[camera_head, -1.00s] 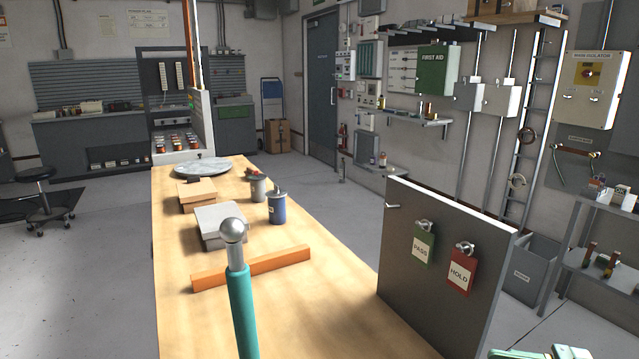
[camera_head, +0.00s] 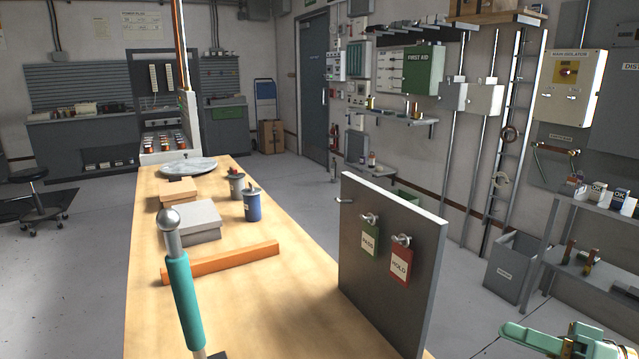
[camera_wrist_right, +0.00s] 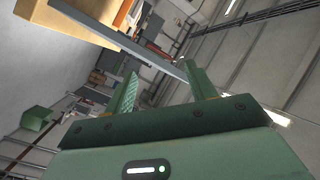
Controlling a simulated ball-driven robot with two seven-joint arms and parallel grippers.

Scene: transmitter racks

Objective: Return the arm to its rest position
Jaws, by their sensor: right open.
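My right gripper (camera_head: 548,338) is at the bottom right corner of the head view, beyond the right edge of the wooden bench. Its pale green fingers are apart, and part of it is cut off by the frame edge. In the right wrist view the two green fingers (camera_wrist_right: 160,80) are spread with nothing between them. My left gripper is not in view.
A grey upright panel (camera_head: 370,290) with PASS (camera_head: 369,241) and HOLD (camera_head: 400,265) tags stands on the bench (camera_head: 235,310), left of my gripper. A teal ball-topped handle (camera_head: 182,290) stands at the front.

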